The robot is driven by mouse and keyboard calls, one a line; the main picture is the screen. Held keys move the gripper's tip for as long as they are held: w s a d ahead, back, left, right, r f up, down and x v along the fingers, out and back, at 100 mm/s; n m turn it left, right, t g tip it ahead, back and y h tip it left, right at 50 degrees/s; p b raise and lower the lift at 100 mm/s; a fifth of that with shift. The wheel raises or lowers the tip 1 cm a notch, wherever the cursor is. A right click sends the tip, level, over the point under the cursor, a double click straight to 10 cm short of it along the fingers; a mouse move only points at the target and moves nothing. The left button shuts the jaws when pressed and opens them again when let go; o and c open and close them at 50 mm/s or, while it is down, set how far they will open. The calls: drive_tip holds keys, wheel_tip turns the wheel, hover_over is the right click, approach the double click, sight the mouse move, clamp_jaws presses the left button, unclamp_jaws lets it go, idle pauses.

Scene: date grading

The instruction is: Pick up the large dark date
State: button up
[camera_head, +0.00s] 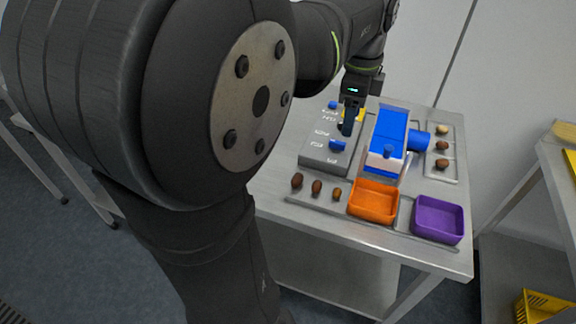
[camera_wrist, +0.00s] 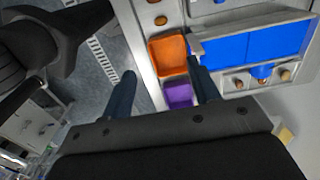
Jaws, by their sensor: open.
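Three brown dates lie in a row on a tray strip at the table's front left: a dark one at the left (camera_head: 297,181), a middle one (camera_head: 316,188) and a smaller, lighter one (camera_head: 337,194). The left and middle ones look similar in size. Three more rest on the right tray: a pale one (camera_head: 442,129) and two brown ones, near (camera_head: 441,163) and middle (camera_head: 442,145). I cannot tell surely which is the large dark date. My gripper (camera_head: 347,128) is open and empty above the grey labelled box, behind the left row. In the wrist view, its fingers (camera_wrist: 160,73) stand wide apart.
An orange bin (camera_head: 372,203) and a purple bin (camera_head: 437,220) stand at the front, both apparently empty. A blue and white machine (camera_head: 388,135) with a blue cylinder (camera_head: 418,140) stands in the middle. The grey box (camera_head: 325,153) carries a blue knob (camera_head: 337,145).

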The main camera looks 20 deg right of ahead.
drive_tip(key=n, duration=1.8)
hover_over(297, 178)
wheel_tip(297, 178, down, 18)
drive_tip(key=shift+s+f, duration=0.1)
drive_tip(key=shift+f, duration=2.95)
drive_tip(key=shift+c, duration=0.3)
drive_tip(key=c, duration=0.7)
